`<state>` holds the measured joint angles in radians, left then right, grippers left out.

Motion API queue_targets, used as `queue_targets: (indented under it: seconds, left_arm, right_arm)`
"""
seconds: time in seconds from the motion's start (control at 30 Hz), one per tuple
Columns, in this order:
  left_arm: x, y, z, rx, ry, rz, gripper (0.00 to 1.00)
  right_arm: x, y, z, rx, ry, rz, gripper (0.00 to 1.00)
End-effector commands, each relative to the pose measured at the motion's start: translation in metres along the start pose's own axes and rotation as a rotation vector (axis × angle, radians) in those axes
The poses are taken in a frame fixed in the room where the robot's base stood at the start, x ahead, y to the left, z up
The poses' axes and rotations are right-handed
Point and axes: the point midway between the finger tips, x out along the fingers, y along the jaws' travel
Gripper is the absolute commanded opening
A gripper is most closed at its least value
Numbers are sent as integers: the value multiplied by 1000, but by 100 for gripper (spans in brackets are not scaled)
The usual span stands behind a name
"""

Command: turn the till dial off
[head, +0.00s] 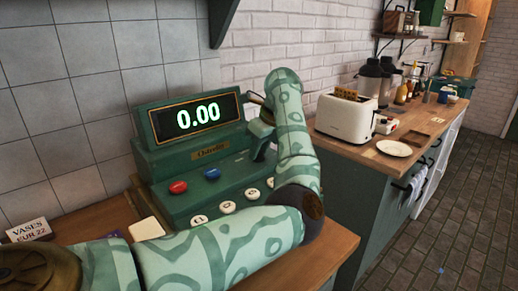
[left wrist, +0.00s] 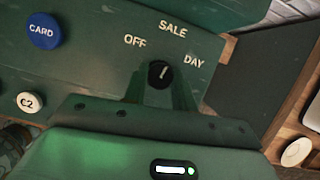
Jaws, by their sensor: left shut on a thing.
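The green till (head: 205,165) stands on the wooden counter with its display (head: 198,118) reading 0.00. My left arm reaches over its right side, and my left gripper (head: 262,150) points down at the till there. In the left wrist view the small black till dial (left wrist: 161,72) sits between the two green fingertips of my left gripper (left wrist: 160,85), which is shut on it. The labels OFF, SALE and DAY surround the dial. Its white mark points up and slightly right, roughly toward SALE. In the head view the dial is hidden. My right gripper is not in view.
Red (head: 178,187) and blue (head: 212,173) buttons and several round white keys are on the till. A VASES price card (head: 28,229) stands at the left. A white toaster (head: 346,117) and a plate (head: 394,148) are on the right counter.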

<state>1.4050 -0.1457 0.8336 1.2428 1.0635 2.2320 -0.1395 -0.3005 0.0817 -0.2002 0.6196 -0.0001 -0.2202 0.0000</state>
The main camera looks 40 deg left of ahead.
Motion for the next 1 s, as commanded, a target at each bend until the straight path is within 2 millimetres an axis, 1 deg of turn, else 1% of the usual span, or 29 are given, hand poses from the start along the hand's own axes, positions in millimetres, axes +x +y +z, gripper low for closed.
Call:
queue_targets:
  seconds: [0.37,0.7,1.0]
  left_arm:
    - [0,-2,1,-328,-1,136,4]
    - [1,-4,2,-620,0,257,4]
    - [1,-5,2,-816,1,337,4]
  right_arm:
    - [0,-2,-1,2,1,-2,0]
    - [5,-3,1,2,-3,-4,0]
    - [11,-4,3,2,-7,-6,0]
